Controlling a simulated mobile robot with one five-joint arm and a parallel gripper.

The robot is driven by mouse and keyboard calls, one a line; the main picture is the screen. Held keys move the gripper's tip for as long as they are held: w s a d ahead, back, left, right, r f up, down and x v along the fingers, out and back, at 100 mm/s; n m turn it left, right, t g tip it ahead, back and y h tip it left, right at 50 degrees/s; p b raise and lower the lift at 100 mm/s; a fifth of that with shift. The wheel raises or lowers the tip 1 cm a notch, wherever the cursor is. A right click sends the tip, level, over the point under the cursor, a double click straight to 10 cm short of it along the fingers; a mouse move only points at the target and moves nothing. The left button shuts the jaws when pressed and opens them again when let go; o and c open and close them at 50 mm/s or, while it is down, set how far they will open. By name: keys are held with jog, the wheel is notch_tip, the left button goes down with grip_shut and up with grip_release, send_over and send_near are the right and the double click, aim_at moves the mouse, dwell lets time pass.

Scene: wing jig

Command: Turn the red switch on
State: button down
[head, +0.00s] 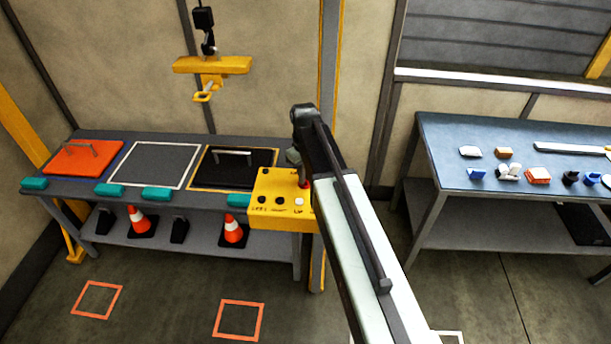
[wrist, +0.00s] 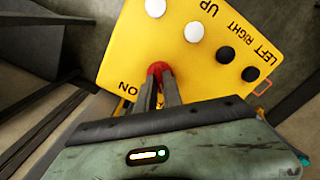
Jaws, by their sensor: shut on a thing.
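The red switch (wrist: 159,68) is on the yellow control box, next to the printed word ON in the wrist view. My gripper (wrist: 159,84) is shut on it, with the two dark fingers close together at the red part. The fingers hide much of the switch, so I cannot tell its turned position. In the head view, the yellow control box (head: 272,207) stands at the right end of the grey bench, and the red switch (head: 304,184) shows as a small bit beside my arm. My gripper (head: 300,172) is partly hidden there.
White buttons (wrist: 194,31) and black buttons (wrist: 226,53) sit near the switch. The bench holds an orange panel (head: 75,160), a black panel (head: 224,181) and teal blocks (head: 110,190). A yellow hoist (head: 212,66) hangs above. A blue table (head: 480,190) with small parts stands at right.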

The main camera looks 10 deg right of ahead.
jog(key=m, duration=0.8)
jog(key=shift+m, duration=0.4)
jog(key=m, duration=0.4)
jog(key=shift+s, duration=0.1)
jog(key=m, duration=0.4)
jog(key=shift+m, duration=0.6)
jog(key=c, duration=1.5)
grip_release()
